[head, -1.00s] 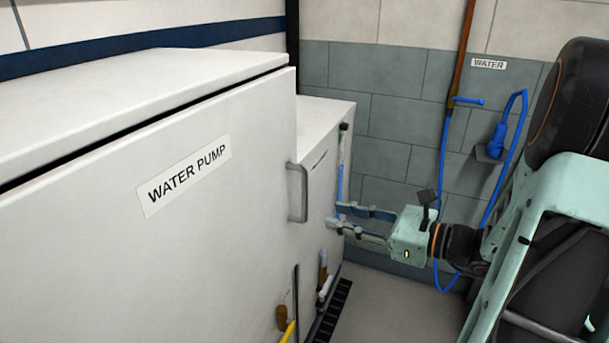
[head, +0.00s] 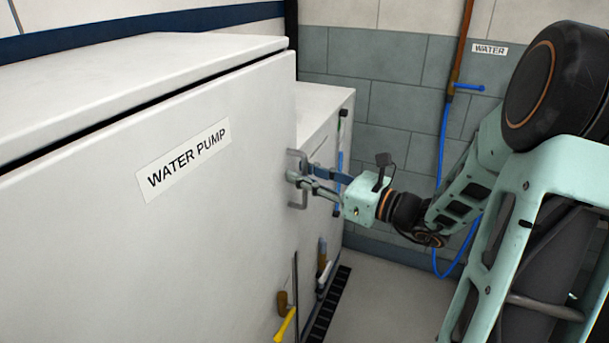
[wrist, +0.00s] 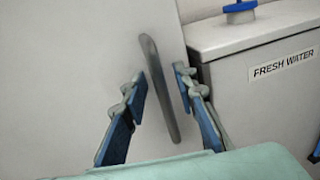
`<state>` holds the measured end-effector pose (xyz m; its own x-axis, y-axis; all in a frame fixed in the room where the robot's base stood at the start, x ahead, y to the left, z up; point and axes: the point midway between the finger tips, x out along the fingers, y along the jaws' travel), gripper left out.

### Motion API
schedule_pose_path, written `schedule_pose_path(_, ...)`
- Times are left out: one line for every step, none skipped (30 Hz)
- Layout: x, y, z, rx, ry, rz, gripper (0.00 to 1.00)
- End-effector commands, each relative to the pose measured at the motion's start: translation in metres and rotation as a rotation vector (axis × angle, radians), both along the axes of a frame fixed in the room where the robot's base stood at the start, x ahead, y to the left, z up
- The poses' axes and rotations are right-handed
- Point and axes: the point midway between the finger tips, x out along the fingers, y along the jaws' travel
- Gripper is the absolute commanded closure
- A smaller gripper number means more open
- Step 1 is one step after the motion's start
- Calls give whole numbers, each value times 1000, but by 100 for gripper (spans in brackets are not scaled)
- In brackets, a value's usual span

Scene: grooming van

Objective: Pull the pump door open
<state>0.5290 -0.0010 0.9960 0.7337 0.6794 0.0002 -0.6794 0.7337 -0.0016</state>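The pump door (head: 150,225) is the large white front panel labelled "WATER PUMP" in the head view. It looks closed. Its grey bar handle (head: 303,203) stands upright at the door's right edge. My gripper (head: 298,177) is at the handle in the head view. In the wrist view, the handle (wrist: 160,92) runs slightly tilted between the two blue-padded fingers of my gripper (wrist: 158,88). The fingers are apart, with a visible gap on each side of the bar. The door surface (wrist: 85,60) lies behind the fingers.
A white "FRESH WATER" tank (wrist: 255,90) stands right of the door. A blue hose (head: 444,150) hangs on the tiled wall. Tools, including a yellow handle (head: 286,325), hang low near the door's right edge. The floor (head: 385,290) on the right shows clear.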

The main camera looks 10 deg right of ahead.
Motion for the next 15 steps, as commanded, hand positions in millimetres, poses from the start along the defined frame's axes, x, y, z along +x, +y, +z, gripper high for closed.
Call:
schedule_pose_path(1, 1, 0, 0, 0, 0, 74)
schedule_pose_path(2, 1, 0, 1, 1, -1, 74)
schedule_pose_path(2, 1, 0, 1, 1, -1, 74)
schedule_pose_path(2, 1, 0, 0, 0, -1, 74)
schedule_pose_path(2, 1, 0, 0, 0, -1, 74)
schedule_pose_path(2, 1, 0, 0, 0, -1, 74)
schedule_pose_path(2, 1, 0, 0, 0, -1, 74)
schedule_pose_path(2, 1, 0, 0, 0, -1, 74)
schedule_pose_path(2, 1, 0, 0, 0, -1, 76)
schedule_pose_path(2, 1, 0, 0, 0, -1, 79)
schedule_pose_path(2, 1, 0, 0, 0, -1, 82)
schedule_pose_path(2, 1, 0, 0, 0, -1, 87)
schedule_pose_path(2, 1, 0, 0, 0, -1, 90)
schedule_pose_path(2, 1, 0, 0, 0, -1, 93)
schedule_pose_path(2, 1, 0, -1, 1, -1, 98)
